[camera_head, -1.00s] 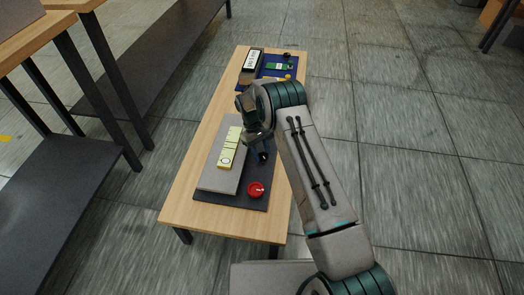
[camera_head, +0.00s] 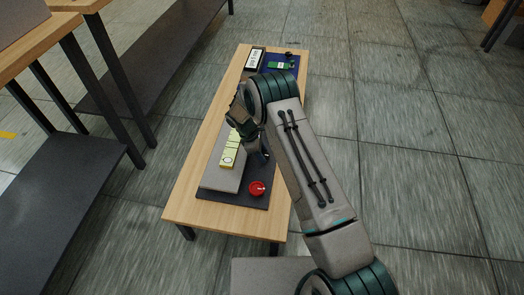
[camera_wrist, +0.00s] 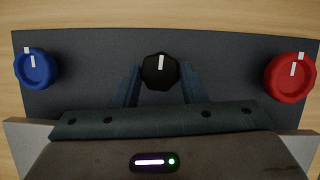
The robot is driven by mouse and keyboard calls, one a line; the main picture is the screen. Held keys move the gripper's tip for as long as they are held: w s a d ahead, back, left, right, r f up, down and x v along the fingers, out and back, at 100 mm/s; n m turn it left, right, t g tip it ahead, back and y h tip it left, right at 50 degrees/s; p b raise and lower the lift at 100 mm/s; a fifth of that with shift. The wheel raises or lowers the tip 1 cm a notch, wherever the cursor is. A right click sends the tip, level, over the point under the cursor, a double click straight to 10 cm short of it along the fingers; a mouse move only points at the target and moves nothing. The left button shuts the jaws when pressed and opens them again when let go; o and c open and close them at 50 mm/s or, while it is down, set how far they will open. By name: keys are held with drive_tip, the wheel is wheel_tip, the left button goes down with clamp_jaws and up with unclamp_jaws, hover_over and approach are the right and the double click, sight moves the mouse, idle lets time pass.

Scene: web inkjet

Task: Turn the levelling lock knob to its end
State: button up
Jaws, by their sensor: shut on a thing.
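The dark panel (camera_wrist: 95,85) carries a row of knobs in the wrist view. A black knob (camera_wrist: 160,72) with a white pointer line toward the top of the picture is in the middle. My gripper (camera_wrist: 161,78) is shut on this black knob, one finger at each side. A blue knob (camera_wrist: 37,68) is at the left and a red knob (camera_wrist: 290,77) at the right, both apart from the fingers. The red knob also shows in the head view (camera_head: 257,188). No lettering that names the knobs is readable. My arm hides the blue knob in the head view.
The panel lies on a narrow wooden table (camera_head: 190,200), beside a grey block with a yellow strip (camera_head: 228,157). A blue mat with a green card (camera_head: 277,65) and a black-and-white box (camera_head: 255,60) are at the far end. Dark-legged benches stand left; floor is open right.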

drive_tip(key=shift+d+n, duration=0.1)
drive_tip(key=shift+n, duration=0.5)
drive_tip(key=o, duration=1)
drive_tip(key=shift+r, duration=0.1)
drive_tip(key=p+v, duration=0.1)
drive_tip(key=v, duration=0.3)
drive_tip(key=p+v, duration=0.1)
drive_tip(key=v, duration=0.4)
drive_tip(key=p+v, duration=0.2)
drive_tip(key=v, duration=0.2)
drive_tip(key=shift+s+r, duration=0.3)
